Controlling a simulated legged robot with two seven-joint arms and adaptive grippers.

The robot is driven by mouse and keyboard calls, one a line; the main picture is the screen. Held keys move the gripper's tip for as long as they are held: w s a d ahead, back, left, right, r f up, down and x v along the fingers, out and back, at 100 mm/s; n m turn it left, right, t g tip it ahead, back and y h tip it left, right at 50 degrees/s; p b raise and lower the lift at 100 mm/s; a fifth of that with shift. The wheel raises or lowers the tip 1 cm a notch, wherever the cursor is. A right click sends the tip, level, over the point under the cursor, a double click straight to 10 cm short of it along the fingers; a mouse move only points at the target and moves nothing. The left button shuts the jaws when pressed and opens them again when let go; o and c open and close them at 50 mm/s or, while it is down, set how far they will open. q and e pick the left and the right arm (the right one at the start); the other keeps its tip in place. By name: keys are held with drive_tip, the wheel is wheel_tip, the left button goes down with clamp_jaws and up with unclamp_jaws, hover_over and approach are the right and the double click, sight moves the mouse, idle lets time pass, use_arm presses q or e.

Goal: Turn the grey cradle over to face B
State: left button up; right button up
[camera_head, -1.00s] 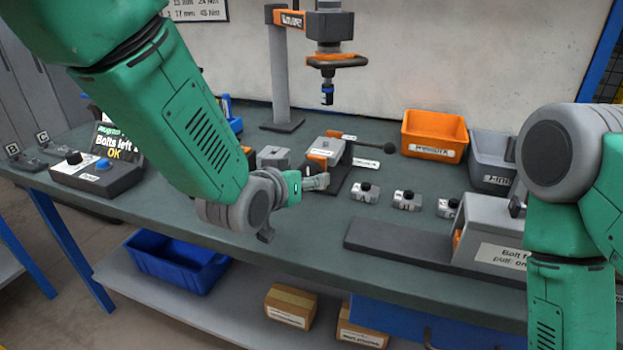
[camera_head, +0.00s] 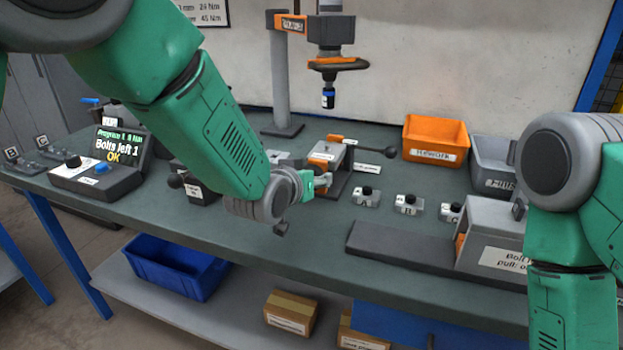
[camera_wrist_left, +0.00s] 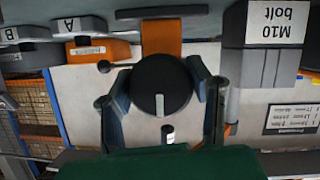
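The grey cradle (camera_head: 328,152), with an orange part on its front, sits on the bench in the head view, behind my left gripper. My left gripper (camera_head: 322,182) is at the cradle's near side. In the left wrist view, its fingers (camera_wrist_left: 162,100) stand spread on either side of a dark round knob (camera_wrist_left: 158,72) with a pale mark. An orange strip (camera_wrist_left: 162,38) shows behind the knob. I cannot tell whether the fingers touch the knob. No face letter on the cradle is readable. My right arm is at the right; its gripper is out of view.
A lever with a black ball (camera_head: 390,152) sticks out right of the cradle. A nutrunner (camera_head: 328,95) hangs above. Small lettered blocks (camera_head: 408,205) and an orange bin (camera_head: 434,138) are to the right. A control box (camera_head: 100,172) reads "Bolts left 1".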

use_arm(q)
drive_tip(key=n+h+p, duration=0.1)
drive_tip(key=n, duration=0.1)
drive_tip(key=shift+n+h, duration=0.3)
drive_tip(key=shift+h, duration=0.1)
drive_tip(key=shift+n+h, duration=0.7)
drive_tip(key=shift+n, duration=0.3)
drive_tip(key=o, duration=1.2)
drive_tip(key=shift+s+a, duration=0.1)
drive_tip(key=v, duration=1.1)
drive_tip(key=shift+s+a+r, duration=0.15)
drive_tip(key=shift+s+a, duration=0.05)
drive_tip(key=shift+a, duration=0.1)
